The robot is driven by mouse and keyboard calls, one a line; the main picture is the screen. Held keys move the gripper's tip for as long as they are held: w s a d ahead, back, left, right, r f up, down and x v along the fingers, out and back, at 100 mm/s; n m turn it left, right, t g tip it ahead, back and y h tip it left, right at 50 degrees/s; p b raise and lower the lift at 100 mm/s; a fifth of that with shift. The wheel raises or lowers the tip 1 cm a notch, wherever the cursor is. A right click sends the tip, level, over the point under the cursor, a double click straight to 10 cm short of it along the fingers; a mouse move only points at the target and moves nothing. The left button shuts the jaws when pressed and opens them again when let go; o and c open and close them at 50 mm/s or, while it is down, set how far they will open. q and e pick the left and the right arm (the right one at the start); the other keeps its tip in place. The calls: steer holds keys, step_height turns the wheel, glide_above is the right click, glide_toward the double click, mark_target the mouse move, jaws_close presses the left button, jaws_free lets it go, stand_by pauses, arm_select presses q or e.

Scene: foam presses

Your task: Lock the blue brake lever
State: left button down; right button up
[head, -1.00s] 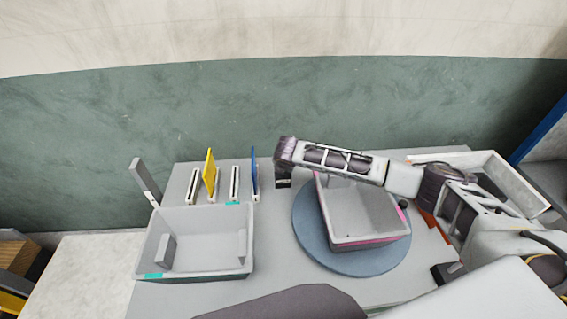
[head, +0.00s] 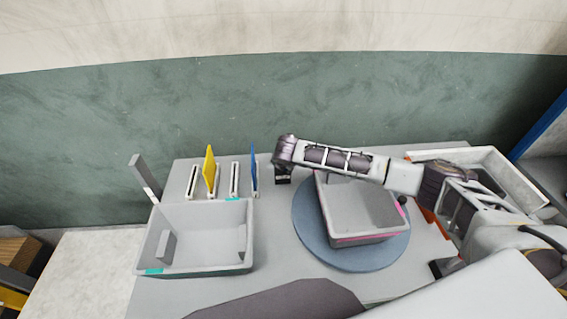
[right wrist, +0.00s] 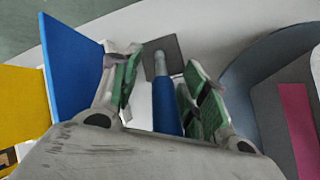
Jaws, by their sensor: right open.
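The blue brake lever (right wrist: 165,105) shows in the right wrist view as a blue grip on a short grey shaft, with a dark square plate at the shaft's far end. My right gripper (right wrist: 162,88) is open, with its green-padded fingers on either side of the lever. I cannot tell whether either pad touches it. In the head view my right gripper (head: 283,179) points down at the back of the table, just right of the blue panel. My arm hides the lever there. My left gripper is not in view.
A blue panel (head: 254,170) and a yellow panel (head: 209,168) stand upright in slots left of my right gripper. A grey bin (head: 200,268) sits at front left. A pink-striped bin (head: 372,238) stands on a round blue turntable (head: 310,245) to the right.

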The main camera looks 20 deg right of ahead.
steer(key=v, duration=1.2)
stand_by(0.6)
stand_by(0.5)
